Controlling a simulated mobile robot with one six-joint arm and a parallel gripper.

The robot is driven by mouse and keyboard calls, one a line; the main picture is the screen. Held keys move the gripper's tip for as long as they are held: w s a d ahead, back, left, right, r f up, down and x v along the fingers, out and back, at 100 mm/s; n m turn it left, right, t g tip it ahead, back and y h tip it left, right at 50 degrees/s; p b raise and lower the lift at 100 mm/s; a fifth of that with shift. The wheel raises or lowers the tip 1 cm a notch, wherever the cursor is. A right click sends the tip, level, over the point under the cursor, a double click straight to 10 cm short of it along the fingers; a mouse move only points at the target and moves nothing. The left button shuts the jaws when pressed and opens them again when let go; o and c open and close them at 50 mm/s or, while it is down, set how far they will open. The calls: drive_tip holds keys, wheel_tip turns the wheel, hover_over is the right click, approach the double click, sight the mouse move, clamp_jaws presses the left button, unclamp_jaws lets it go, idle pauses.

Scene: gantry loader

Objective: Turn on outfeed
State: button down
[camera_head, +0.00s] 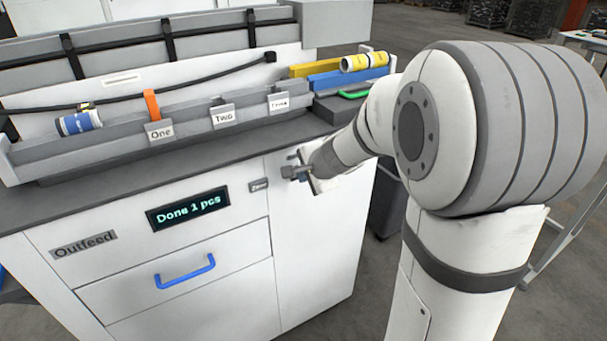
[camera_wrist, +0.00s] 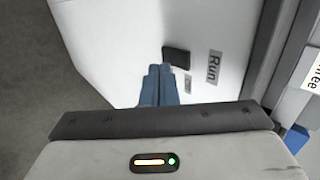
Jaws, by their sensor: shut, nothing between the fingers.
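The outfeed machine is a white cabinet (camera_head: 315,250) with an "Outfeed" label (camera_head: 84,243) and a lit display (camera_head: 188,210) reading "Done 1 pcs". My gripper (camera_head: 290,172) is at the cabinet's upper front, right of the display. In the wrist view my gripper's fingers (camera_wrist: 160,70) are together with nothing between them. Just beyond their tips is a small dark switch-like block (camera_wrist: 176,57), beside a "Run" label (camera_wrist: 214,66). I cannot tell whether the tips touch the block. In the head view my gripper and arm hide that block and label.
A drawer with a blue handle (camera_head: 185,271) is below the display. A grey rail (camera_head: 100,148) on top carries tags "One", "Two" and a third. A blue-and-white roll (camera_head: 78,122) and a yellow roll (camera_head: 364,62) lie on top. A small grey plate (camera_head: 258,185) is left of my gripper.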

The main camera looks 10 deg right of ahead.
drive_tip(key=s+f+p+v, duration=0.1)
drive_tip(key=p+v, duration=0.1)
drive_tip(key=v, duration=0.9)
drive_tip(key=shift+s+d+r, duration=0.15)
drive_tip(key=shift+d+r, duration=0.1)
drive_tip(key=s+a+f+n+g+h, duration=0.1)
drive_tip(key=s+f+n+g, duration=0.1)
drive_tip(key=s+n, duration=0.5)
drive_tip(key=s+a+f+n+g+h, duration=0.1)
drive_tip(key=s+f+n+g, duration=0.1)
drive_tip(key=s+n, duration=0.5)
drive_tip(key=s+g, duration=0.1)
drive_tip(key=s, duration=0.4)
drive_tip(key=shift+s+f+g+h, duration=0.15)
drive_tip(key=shift+g+h, duration=0.15)
drive_tip(key=shift+g, duration=0.1)
drive_tip(key=shift+s, duration=0.1)
